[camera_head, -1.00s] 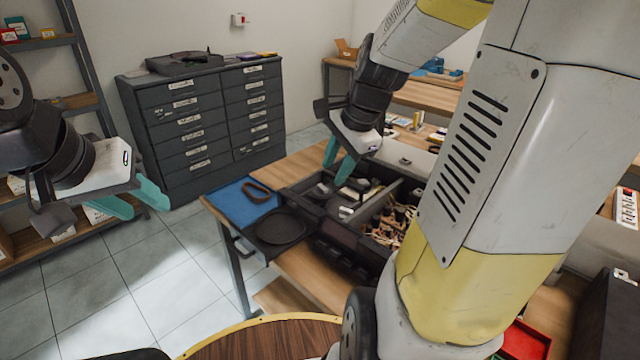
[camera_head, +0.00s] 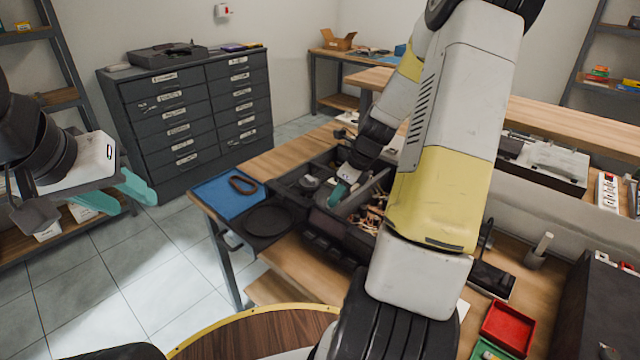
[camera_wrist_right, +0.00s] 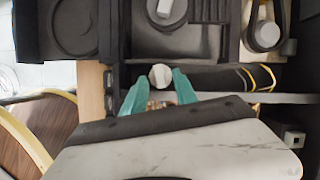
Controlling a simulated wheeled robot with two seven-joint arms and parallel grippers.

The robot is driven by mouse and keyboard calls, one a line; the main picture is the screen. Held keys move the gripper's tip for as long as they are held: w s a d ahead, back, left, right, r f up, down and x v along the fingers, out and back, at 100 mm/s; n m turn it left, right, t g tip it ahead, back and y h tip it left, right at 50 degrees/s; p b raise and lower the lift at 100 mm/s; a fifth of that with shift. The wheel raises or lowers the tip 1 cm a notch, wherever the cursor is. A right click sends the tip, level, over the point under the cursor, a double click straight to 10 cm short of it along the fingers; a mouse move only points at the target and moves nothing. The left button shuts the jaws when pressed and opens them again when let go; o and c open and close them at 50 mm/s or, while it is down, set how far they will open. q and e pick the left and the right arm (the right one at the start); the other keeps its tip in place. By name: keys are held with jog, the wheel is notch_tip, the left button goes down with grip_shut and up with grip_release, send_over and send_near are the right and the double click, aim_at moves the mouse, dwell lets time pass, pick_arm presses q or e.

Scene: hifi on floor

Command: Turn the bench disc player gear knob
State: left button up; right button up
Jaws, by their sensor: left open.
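The disc player (camera_head: 312,232) is an opened dark unit on the wooden bench, with exposed wiring and a round black platter (camera_head: 268,221) at its left. My right gripper (camera_head: 340,192) reaches down into it, teal fingers low. In the right wrist view, a small pale round knob (camera_wrist_right: 160,76) lies between the fingertips of my right gripper (camera_wrist_right: 159,84). The fingers look apart, with narrow gaps beside the knob; contact is unclear. In the head view, my gripper and arm hide this knob. My left gripper (camera_head: 138,200) is open and empty, off the bench at the left.
A blue mat (camera_head: 222,203) with a dark band (camera_head: 243,185) lies at the bench's left end. A red tray (camera_head: 508,328) sits at the front right. A dark drawer cabinet (camera_head: 190,115) stands behind. In the wrist view, another pale knob (camera_wrist_right: 166,9) shows further up.

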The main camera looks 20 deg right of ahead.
jog(key=shift+w+a+f, duration=0.15)
jog(key=shift+f, duration=0.3)
grip_shut()
